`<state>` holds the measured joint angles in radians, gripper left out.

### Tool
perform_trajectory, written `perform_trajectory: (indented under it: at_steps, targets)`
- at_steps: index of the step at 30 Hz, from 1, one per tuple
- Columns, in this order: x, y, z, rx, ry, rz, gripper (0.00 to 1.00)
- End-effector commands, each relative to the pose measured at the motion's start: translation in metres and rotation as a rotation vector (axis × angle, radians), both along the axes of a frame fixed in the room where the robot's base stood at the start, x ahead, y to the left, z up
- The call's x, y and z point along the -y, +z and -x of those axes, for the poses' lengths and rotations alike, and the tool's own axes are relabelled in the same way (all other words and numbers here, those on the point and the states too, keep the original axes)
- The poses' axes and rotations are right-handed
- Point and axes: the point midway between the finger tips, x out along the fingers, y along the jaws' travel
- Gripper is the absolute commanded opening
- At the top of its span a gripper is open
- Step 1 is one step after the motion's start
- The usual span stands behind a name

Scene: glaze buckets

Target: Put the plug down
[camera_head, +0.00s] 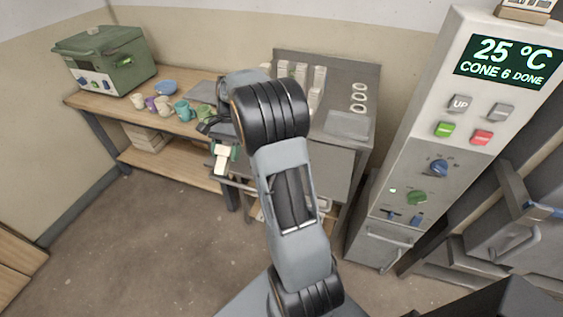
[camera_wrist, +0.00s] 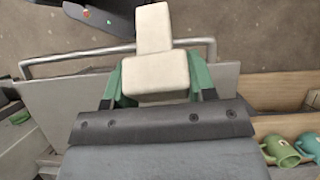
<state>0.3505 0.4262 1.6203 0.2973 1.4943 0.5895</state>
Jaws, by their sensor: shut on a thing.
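The plug (camera_wrist: 154,72) is a cream-white block with a narrower stem, seen large in the wrist view. My gripper (camera_wrist: 158,84) is shut on its wide part, with a green finger on each side. In the head view the plug (camera_head: 221,161) hangs from my gripper (camera_head: 224,150), in front of the gap between the wooden bench and the metal table. It is held in the air. My arm hides part of the metal table behind it.
A wooden bench (camera_head: 90,102) holds a green box-like machine (camera_head: 104,60), several mugs and a blue bowl (camera_head: 165,87). A metal table (camera_head: 361,80) holds white posts and rings (camera_head: 358,97). A control panel (camera_head: 440,165) stands right, its display reading 25 °C, CONE 6 DONE.

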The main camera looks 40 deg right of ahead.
Motion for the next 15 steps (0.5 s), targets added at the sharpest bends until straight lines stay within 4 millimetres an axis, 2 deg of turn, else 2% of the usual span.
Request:
perform_trajectory:
  at_steps: [1, 3, 7, 12, 15]
  targets:
    - [0.009, 0.004, 0.006, 0.056, 0.160, 0.071, 0.25]
    - [0.023, 0.012, 0.016, 0.136, 0.374, 0.151, 0.25]
    - [0.050, 0.026, 0.035, 0.307, 0.708, 0.251, 0.25]
    - [0.081, 0.042, 0.061, 0.531, 1.011, 0.297, 0.25]
    - [0.095, 0.050, 0.075, 0.640, 1.131, 0.302, 0.25]
